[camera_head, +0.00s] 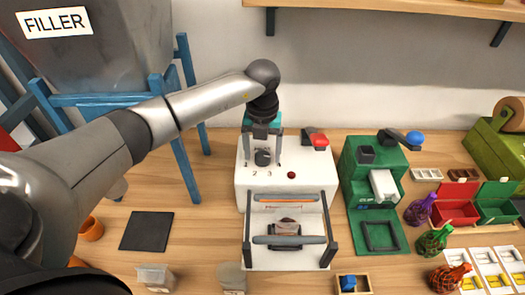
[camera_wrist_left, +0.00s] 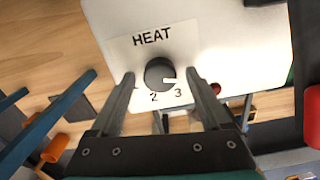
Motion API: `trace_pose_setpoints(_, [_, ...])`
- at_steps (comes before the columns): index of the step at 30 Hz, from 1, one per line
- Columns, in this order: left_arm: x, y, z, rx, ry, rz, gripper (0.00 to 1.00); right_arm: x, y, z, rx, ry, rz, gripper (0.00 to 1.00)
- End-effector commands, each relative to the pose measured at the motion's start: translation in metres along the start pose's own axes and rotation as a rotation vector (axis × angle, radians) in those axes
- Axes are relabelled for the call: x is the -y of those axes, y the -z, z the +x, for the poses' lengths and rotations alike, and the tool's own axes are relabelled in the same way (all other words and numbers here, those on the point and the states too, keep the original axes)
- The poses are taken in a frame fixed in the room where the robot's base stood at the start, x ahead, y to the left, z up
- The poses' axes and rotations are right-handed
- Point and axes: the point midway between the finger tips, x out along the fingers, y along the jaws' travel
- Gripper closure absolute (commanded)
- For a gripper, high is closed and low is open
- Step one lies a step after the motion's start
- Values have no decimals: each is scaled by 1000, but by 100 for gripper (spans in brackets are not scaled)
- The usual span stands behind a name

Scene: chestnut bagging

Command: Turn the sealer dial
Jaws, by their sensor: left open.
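The sealer (camera_head: 250,185) is a white box machine at the middle of the bench. Its dark round dial (camera_head: 262,157) is on the sloping panel, above the numbers 2 and 3. In the left wrist view the dial (camera_wrist_left: 158,72) sits under the word HEAT, and its white mark points to the right, just above the 3. My left gripper (camera_wrist_left: 160,80) is open, with one finger on each side of the dial and gaps showing between. In the head view the left gripper (camera_head: 262,142) comes down over the dial from above. My right gripper is not in view.
A red-ended lever (camera_head: 318,140) and a red button (camera_head: 291,175) are right of the dial. The sealing bars (camera_head: 290,240) are in front. A green machine (camera_head: 370,165) stands to the right. A blue-framed filler (camera_head: 110,98) stands at the left.

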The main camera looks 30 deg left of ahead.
Motion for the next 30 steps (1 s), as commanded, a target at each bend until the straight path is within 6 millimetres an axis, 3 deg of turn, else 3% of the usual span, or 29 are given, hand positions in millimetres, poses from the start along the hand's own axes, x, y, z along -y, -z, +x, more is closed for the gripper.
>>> trace_pose_setpoints(2, [0,0,0,0,0,0,26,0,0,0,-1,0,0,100])
trace_pose_setpoints(21, [0,0,-1,0,0,0,98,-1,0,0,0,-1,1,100])
trace_pose_setpoints(30, [0,0,-1,1,0,20,100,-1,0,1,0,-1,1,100])
